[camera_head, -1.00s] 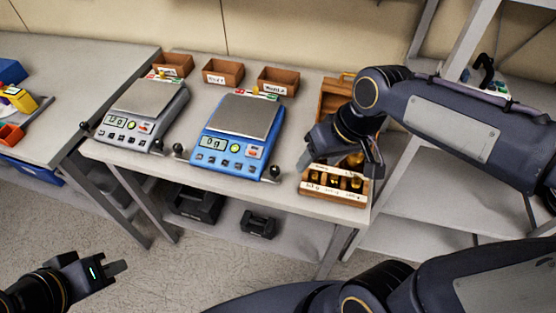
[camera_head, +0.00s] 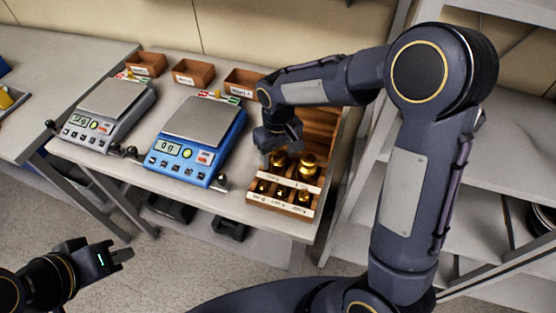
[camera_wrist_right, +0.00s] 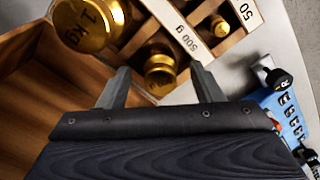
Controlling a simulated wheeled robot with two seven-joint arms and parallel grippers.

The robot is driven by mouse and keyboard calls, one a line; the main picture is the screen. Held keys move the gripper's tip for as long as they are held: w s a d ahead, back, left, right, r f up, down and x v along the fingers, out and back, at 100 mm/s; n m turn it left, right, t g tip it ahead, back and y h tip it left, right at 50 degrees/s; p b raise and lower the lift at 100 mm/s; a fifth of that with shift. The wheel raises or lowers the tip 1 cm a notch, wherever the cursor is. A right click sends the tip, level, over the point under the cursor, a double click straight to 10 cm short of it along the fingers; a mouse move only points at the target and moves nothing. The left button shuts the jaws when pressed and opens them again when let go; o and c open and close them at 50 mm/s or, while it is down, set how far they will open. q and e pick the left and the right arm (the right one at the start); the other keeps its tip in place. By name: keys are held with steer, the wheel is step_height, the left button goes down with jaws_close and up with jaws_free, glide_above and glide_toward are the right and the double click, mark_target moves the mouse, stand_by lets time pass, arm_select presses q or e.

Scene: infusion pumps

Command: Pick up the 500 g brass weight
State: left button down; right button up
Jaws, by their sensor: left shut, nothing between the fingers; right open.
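A wooden weight box (camera_head: 254,199) at the right end of the table holds several brass weights. The 500 g brass weight (camera_head: 280,163) stands in its back row, next to the larger 1 kg weight (camera_head: 308,168). In the right wrist view the 500 g weight (camera_wrist_right: 160,73) shows beside its "500 g" label, with the 1 kg weight (camera_wrist_right: 88,22) to its left. My right gripper (camera_head: 281,149) is open above the 500 g weight, and its fingers appear on either side of it in the wrist view; contact cannot be told. My left gripper (camera_head: 126,255) is shut and empty, low at the left.
A blue scale (camera_head: 198,122) reading 0 g stands left of the box, with a grey scale (camera_head: 110,96) further left. Small wooden bins (camera_head: 193,73) line the back. The box's raised wooden lid (camera_head: 322,122) stands behind the weights. Shelving is at the right.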

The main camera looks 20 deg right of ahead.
steer(key=shift+f, duration=0.95)
steer(key=shift+c, duration=0.3)
steer(key=c, duration=1.2)
jaws_close()
steer(key=shift+r, duration=0.15)
